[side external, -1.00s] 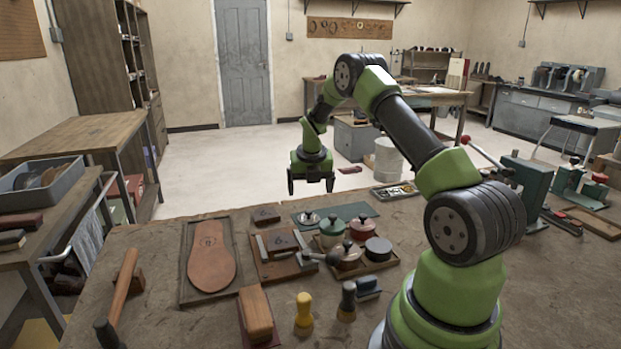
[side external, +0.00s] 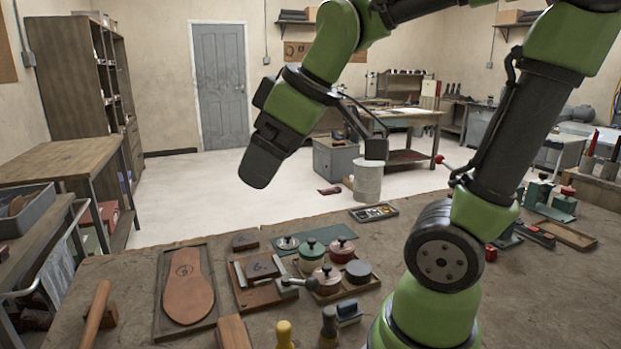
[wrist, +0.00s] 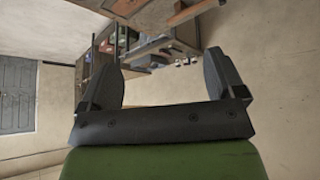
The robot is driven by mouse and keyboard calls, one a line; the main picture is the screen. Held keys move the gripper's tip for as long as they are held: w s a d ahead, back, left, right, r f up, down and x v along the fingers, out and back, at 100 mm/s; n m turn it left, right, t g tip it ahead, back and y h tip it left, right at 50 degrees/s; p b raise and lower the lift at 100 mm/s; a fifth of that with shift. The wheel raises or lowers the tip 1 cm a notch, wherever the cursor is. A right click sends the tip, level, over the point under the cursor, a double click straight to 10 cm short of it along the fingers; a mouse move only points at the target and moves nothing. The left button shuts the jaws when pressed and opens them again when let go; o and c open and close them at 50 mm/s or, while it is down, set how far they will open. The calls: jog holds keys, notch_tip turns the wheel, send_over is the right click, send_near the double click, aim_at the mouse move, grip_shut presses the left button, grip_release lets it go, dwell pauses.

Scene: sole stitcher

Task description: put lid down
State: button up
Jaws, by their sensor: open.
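My gripper (side external: 316,160) is open and empty, raised high above the bench in the side view. The wrist view also shows my gripper (wrist: 160,60) with its two dark fingers wide apart and nothing between them. A small metallic round piece with a knob, which looks like a lid (side external: 287,243), lies on the green mat (side external: 322,231).
A leather sole (side external: 187,287) lies in a frame at left. A wooden block (side external: 233,332), a yellow-handled tool (side external: 284,334) and a hammer handle (side external: 98,318) lie near the front. A small tool tray (side external: 374,213) lies behind.

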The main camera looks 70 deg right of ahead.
jog(key=s+a+f+m+y, duration=0.1)
jog(key=s+a+m, duration=0.3)
jog(key=s+m, duration=0.2)
jog(key=shift+s+t+y, duration=0.3)
jog(key=shift+s+t, duration=0.1)
